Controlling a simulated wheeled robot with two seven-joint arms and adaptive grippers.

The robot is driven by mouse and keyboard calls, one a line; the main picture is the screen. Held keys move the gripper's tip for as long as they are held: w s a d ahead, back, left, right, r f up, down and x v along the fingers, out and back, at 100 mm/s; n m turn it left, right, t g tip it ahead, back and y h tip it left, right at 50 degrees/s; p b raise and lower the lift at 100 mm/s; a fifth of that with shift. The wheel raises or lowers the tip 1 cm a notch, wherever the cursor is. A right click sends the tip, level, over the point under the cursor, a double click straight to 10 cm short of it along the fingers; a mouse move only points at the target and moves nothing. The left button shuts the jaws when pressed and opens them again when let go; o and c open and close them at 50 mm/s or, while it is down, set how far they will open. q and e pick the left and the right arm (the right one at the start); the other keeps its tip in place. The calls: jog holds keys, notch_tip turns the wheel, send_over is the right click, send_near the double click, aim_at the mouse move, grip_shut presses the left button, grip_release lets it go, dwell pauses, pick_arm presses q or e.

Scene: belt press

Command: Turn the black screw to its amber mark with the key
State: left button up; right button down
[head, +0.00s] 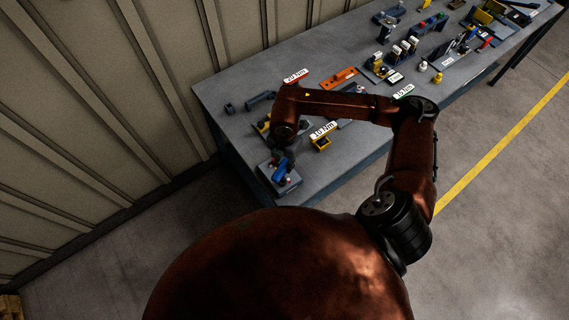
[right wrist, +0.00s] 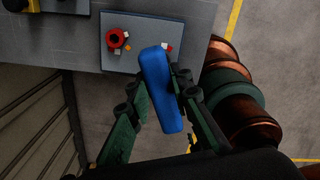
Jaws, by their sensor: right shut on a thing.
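The key has a thick blue handle (right wrist: 160,92); it also shows in the head view (head: 280,171). My right gripper (right wrist: 155,80) is shut on this handle, with its green fingers at either side; in the head view it (head: 281,159) is over the bench's near left corner. The handle is over the edge of a grey plate (right wrist: 118,62). On the plate are a red ring-shaped part (right wrist: 116,38), a small amber mark (right wrist: 128,47) and a red and white piece (right wrist: 169,47). I cannot make out the black screw or the key's tip. My left gripper is out of view.
The grey workbench (head: 240,88) runs to the upper right. Several fixtures and an orange part (head: 338,77) stand along it. A ribbed wall (head: 90,90) is on the left.

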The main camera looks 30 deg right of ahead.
aim_at(286, 181)
jog(key=shift+f+b, duration=1.35)
jog(key=shift+f, duration=0.2)
dwell(0.9)
jog(key=m, duration=0.6)
jog(key=shift+s+m, duration=0.3)
jog(key=shift+s, duration=0.1)
jog(key=m, duration=0.3)
jog(key=shift+s, duration=0.15)
jog(key=shift+s+a+f+m, duration=0.1)
jog(key=shift+s+f+m, duration=0.05)
jog(key=shift+m, duration=0.95)
jog(key=shift+a+m, duration=0.1)
jog(key=shift+m, duration=0.2)
jog(key=shift+m, duration=0.3)
dwell(0.3)
jog(key=c, duration=1.7)
grip_release()
